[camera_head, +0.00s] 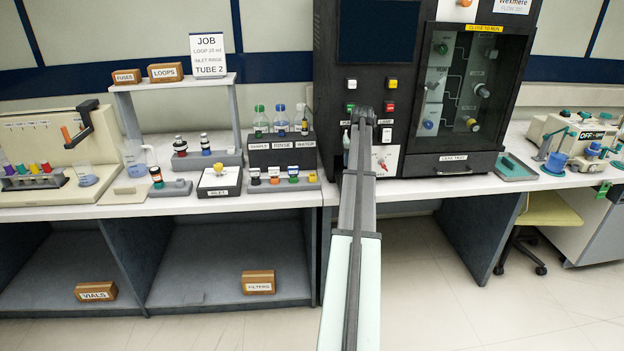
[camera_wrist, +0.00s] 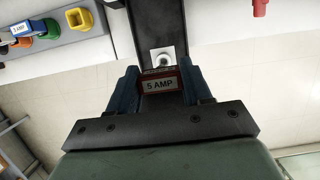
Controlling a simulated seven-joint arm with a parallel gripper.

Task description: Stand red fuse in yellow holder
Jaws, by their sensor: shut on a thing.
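The red fuse (camera_wrist: 160,84), with a label reading 5 AMP, is between the blue-grey fingers of my gripper (camera_wrist: 160,88) in the wrist view. My gripper is shut on it. The yellow holder (camera_wrist: 80,18) is at the top left of the wrist view, apart from the gripper, with its opening showing and looking empty. In the head view the yellow holder (camera_head: 312,177) is at the right end of a low grey rack, left of my arm. The held fuse cannot be made out in the head view.
Beside the yellow holder stands a green holder (camera_head: 293,179) with a blue fuse. An orange holder (camera_head: 274,180) is further left. Bottles in a dark stand (camera_head: 281,150) rise behind the rack. The tall black cabinet (camera_head: 455,180) is to the right.

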